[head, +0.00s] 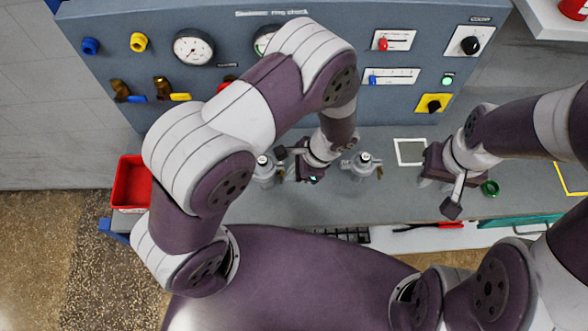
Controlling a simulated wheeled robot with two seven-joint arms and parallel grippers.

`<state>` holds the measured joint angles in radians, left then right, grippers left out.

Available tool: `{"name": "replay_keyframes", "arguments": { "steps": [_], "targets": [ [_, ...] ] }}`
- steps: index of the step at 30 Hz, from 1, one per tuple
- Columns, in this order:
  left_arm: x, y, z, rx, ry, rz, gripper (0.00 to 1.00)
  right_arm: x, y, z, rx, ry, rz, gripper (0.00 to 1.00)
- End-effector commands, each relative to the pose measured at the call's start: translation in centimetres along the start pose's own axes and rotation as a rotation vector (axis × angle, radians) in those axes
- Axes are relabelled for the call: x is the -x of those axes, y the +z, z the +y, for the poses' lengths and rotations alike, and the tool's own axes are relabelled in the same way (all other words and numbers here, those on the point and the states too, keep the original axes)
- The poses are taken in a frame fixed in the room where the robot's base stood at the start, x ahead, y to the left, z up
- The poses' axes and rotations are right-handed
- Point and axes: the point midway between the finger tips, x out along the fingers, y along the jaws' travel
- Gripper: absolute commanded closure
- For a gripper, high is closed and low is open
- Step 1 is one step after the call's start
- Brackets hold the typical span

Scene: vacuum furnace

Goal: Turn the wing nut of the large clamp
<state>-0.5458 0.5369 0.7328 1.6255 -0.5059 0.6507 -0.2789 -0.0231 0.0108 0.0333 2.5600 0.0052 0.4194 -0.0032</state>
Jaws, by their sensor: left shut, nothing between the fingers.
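Two grey metal fittings stand on the bench, one left (265,172) and one right (362,168) of my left gripper. Each has a small bright top and a side projection. I cannot tell which one carries the large clamp, and no wing nut can be made out clearly. My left gripper (313,178) points down between the two fittings, shut and empty. A bit of green shows at its tips. My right gripper (427,183) is low over the bench, right of the right fitting. Its fingers are too small and shaded to tell whether they are open.
A blue panel (225,90) with gauges, valves and switches stands behind the bench (215,195). A red bin (131,184) is at the left end. A green ring (490,188) lies right of my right gripper. A white outlined square (410,151) marks the bench. Red-handled tools (432,226) lie in front.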

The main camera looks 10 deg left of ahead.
Motion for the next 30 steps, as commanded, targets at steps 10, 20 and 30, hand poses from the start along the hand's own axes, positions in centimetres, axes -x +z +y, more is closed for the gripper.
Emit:
{"name": "replay_keyframes", "arguments": {
  "steps": [10,20,30],
  "targets": [
    [-0.59,-0.56,-0.03,0.001,-0.001,0.001,1.0,-0.63,0.08,0.0,0.0,0.0,0.0,0.67],
    [-0.7,-0.65,-0.04,0.001,-0.001,0.002,1.0,-0.73,0.08,0.0,0.0,0.0,0.0,0.67],
    [-0.64,-0.62,-0.04,0.001,-0.001,0.002,1.0,-0.67,0.08,0.0,0.0,0.0,0.0,0.67]
  ]
}}
